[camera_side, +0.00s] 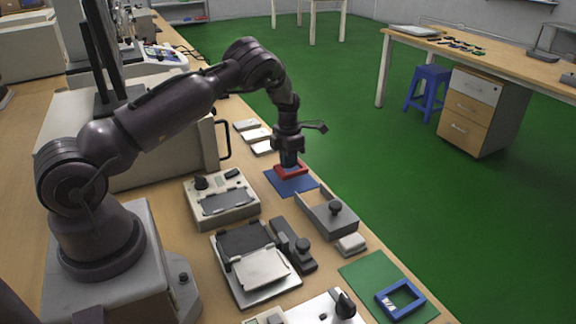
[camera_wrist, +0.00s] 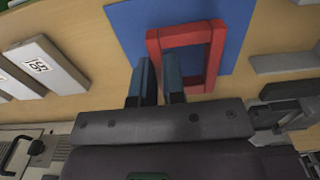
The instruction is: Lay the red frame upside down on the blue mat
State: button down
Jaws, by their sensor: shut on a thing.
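The red frame (camera_side: 291,171) is at the blue mat (camera_side: 296,187), near the bench's right edge in the side view. In the wrist view the red frame (camera_wrist: 186,35) overlaps the blue mat (camera_wrist: 126,22), and mat shows through its opening. My gripper (camera_side: 289,161) points down over the mat. In the wrist view my gripper (camera_wrist: 158,70) has one finger on each side of the frame's left bar, shut on it. The frame looks about flat and low over the mat; I cannot tell if it touches. Which face is up is not clear.
A blue frame (camera_side: 400,299) lies on a green mat (camera_side: 364,275) at the front right. Grey fixtures (camera_side: 328,214) and a boxy device (camera_side: 222,201) stand nearby on the bench. Several pale blocks (camera_side: 256,134) lie behind the blue mat. The green floor begins past the bench edge.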

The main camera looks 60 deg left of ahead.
jog(key=shift+f, duration=1.05)
jog(key=shift+f, duration=0.15)
jog(key=c, duration=1.2)
grip_release()
